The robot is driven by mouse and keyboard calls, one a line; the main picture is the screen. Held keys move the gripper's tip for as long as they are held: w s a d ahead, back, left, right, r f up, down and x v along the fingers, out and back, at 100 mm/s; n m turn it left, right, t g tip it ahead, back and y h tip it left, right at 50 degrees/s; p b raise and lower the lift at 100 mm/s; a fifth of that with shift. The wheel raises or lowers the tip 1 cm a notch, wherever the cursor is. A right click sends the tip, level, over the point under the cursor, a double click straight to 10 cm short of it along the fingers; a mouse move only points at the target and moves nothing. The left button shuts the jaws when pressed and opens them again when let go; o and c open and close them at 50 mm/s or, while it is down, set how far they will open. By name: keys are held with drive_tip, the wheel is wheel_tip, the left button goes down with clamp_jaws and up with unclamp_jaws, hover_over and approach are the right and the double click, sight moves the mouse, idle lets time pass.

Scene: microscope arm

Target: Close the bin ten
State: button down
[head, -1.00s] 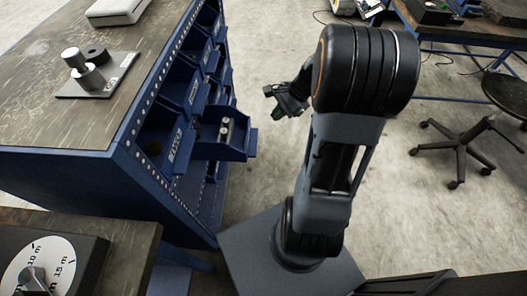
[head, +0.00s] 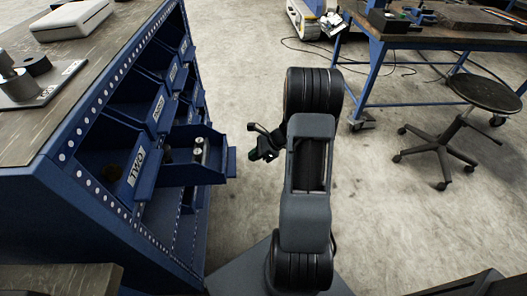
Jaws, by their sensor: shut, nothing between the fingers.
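One blue bin (head: 191,174) juts out of the blue cabinet at the left, pulled out past the bins around it. It holds small metal cylindrical parts (head: 200,151). The number on its label is too small to read, so I cannot confirm that it is bin ten. My gripper (head: 254,141) is shut and empty, to the right of the bin's front handle and apart from it. My arm partly hides the gripper's wrist.
The blue cabinet (head: 85,200) has several other bins that sit further in. Its wooden top (head: 20,140) carries metal parts and a pale box (head: 72,20). A black stool (head: 484,91) and a blue-legged workbench (head: 455,40) stand right. Bare floor (head: 390,220) lies between.

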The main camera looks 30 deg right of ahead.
drive_tip(key=shift+w+a+f, duration=0.1)
drive_tip(key=shift+w+a, duration=0.25)
drive_tip(key=shift+a, duration=0.3)
drive_tip(key=shift+w+a, duration=0.35)
drive_tip(key=shift+a, duration=0.25)
drive_tip(key=shift+w+a+f, duration=0.1)
drive_tip(key=shift+w+a, duration=0.25)
drive_tip(key=shift+a, duration=0.3)
